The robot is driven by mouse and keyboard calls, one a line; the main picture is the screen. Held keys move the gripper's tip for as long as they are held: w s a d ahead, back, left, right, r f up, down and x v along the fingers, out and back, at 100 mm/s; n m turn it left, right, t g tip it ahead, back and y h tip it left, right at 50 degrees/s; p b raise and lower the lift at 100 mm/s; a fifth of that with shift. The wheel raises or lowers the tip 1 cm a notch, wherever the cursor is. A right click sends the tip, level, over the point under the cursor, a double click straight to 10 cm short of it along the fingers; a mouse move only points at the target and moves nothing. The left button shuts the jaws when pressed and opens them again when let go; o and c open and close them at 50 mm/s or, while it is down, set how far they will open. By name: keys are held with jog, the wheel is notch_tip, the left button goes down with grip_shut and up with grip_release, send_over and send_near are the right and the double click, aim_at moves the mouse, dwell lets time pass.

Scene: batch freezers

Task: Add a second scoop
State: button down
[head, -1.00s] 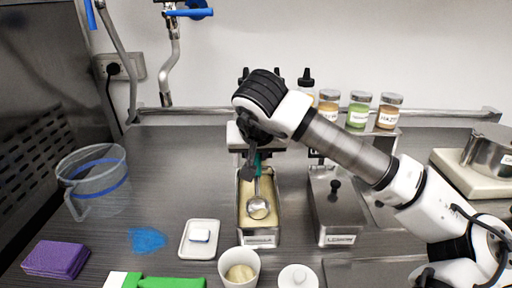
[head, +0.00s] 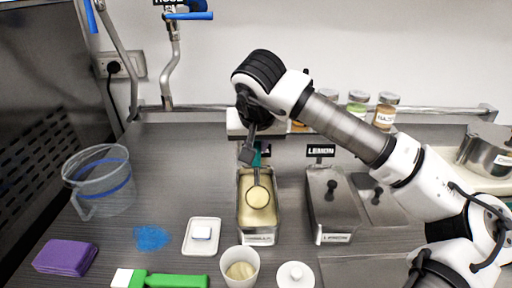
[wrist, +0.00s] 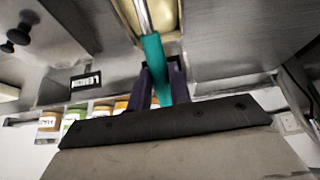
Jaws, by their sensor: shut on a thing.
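My gripper (head: 250,155) is shut on the teal handle (wrist: 153,52) of a metal scoop, which points down over an open steel tub (head: 241,221) of pale yellow ice cream. The scoop's round bowl (head: 258,197) shows a pale yellow face, like a filled scoop. I cannot tell whether it touches the ice cream below. In the wrist view the handle runs between both fingers (wrist: 162,88), with the scoop's shaft beyond it. A white cup (head: 241,254) in front of the tub holds pale yellow ice cream.
A lidded steel tub (head: 330,205) stands right of the open one. A white dish (head: 202,250), white lid (head: 295,275), green-handled tool (head: 175,280), purple cloth (head: 65,257), blue patch (head: 151,238) and clear jug (head: 99,180) occupy the front and left. Jars (head: 386,110) stand behind my arm.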

jog(key=shift+w+r+p, duration=0.15)
jog(key=shift+r+p, duration=0.15)
jog(key=shift+r, duration=0.15)
jog(key=shift+w+p, duration=0.1)
jog(key=shift+p, duration=0.2)
jog(key=w+g+p, duration=0.2)
jog(key=g+p, duration=0.1)
jog(key=p, duration=0.2)
jog(key=shift+w+r+p, duration=0.15)
jog(key=shift+w+p, duration=0.05)
jog(key=shift+p, duration=0.2)
jog(key=shift+w+g+p, duration=0.15)
jog(key=shift+g+p, duration=0.15)
jog(key=shift+g, duration=0.1)
jog(key=shift+a+f, duration=0.1)
jog(key=shift+f, duration=0.15)
